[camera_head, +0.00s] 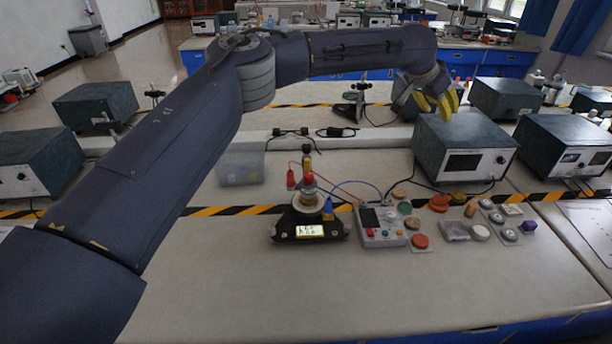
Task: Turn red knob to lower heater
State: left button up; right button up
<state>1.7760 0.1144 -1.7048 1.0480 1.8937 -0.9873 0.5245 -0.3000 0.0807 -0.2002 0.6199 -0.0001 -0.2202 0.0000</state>
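My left arm reaches across the view from the left. Its gripper (436,106), with yellow fingers, is high at the upper right, in front of a grey-green instrument box. The fingers look spread apart with nothing between them. A small heater-like stand (307,217) with a black base and lit display sits on the bench, well below and left of the gripper. A red round part (308,181) is on its upper section. I cannot tell which red part is the knob. My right gripper is not in view.
A clear plastic bin (240,165) stands behind the stand. Instrument boxes (465,148) line the bench's back. Cables run between the stand and control box. Small parts crowd the right side. The front bench surface (300,295) is clear.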

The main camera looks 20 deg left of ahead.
pick_arm(q)
jog(key=s+a+f+g+y, duration=0.2)
jog(key=a+f+y, duration=0.1)
jog(key=a, duration=0.4)
jog(key=m+g+y, duration=0.5)
jog(key=g+y, duration=0.1)
jog(key=y, duration=0.1)
send_near(308, 175)
jog(key=x, duration=1)
jog(key=shift+f, duration=0.1)
jog(key=shift+c, duration=0.2)
grip_shut()
